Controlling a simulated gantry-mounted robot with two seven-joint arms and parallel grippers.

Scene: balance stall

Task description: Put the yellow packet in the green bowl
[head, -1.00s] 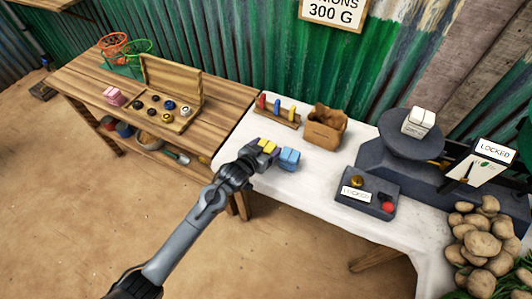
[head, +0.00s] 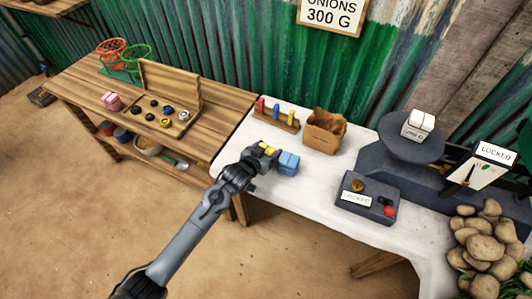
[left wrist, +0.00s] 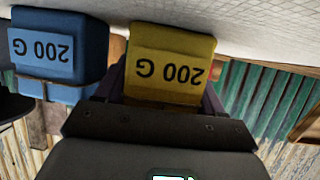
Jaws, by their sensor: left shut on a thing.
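My left gripper (head: 268,150) is shut on the yellow packet (left wrist: 172,65), at the left part of the white-topped table. The packet's label reads 200 G, upside down in the left wrist view. In the head view only a little of the yellow packet (head: 267,149) shows between the fingers. A blue packet (head: 288,162), also marked 200 G in the left wrist view (left wrist: 58,45), sits close beside it. A green wire basket-like bowl (head: 136,52) stands at the back of the wooden bench, far left, beside an orange one (head: 111,46). My right gripper is not in view.
A peg rack (head: 277,117) and a brown paper bag (head: 325,131) stand behind the gripper. A dark scale (head: 385,150) and potatoes (head: 485,240) are at right.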

